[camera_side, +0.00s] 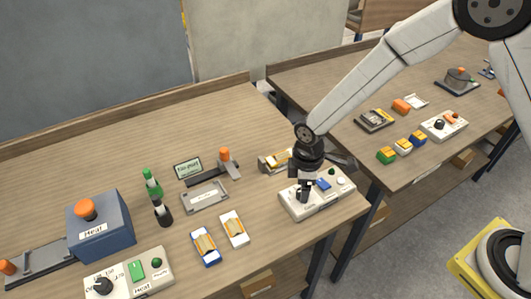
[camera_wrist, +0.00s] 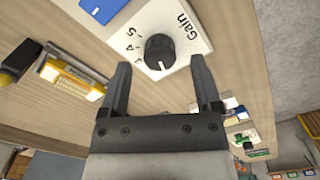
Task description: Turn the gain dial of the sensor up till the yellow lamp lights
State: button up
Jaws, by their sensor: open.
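The gain dial (camera_wrist: 160,52) is a black knob with a white pointer mark, on a white panel labelled "Gain" with printed numbers. The panel belongs to a white control box (camera_side: 330,204) near the front edge of the bench in the side view. In the wrist view my gripper (camera_wrist: 160,66) is open, with a finger on either side of the dial. No lit yellow lamp is discernible.
A blue button (camera_side: 323,185) sits on the same box beside my gripper. A yellow-and-white device (camera_side: 273,160) stands just behind it. Two cartridge-like pieces (camera_side: 233,228) lie to the left. Another control box (camera_side: 130,277) labelled "Heat" is at the front left.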

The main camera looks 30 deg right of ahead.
jog(key=shift+f, duration=1.05)
grip_shut()
jog(key=shift+m, duration=3.5)
grip_release()
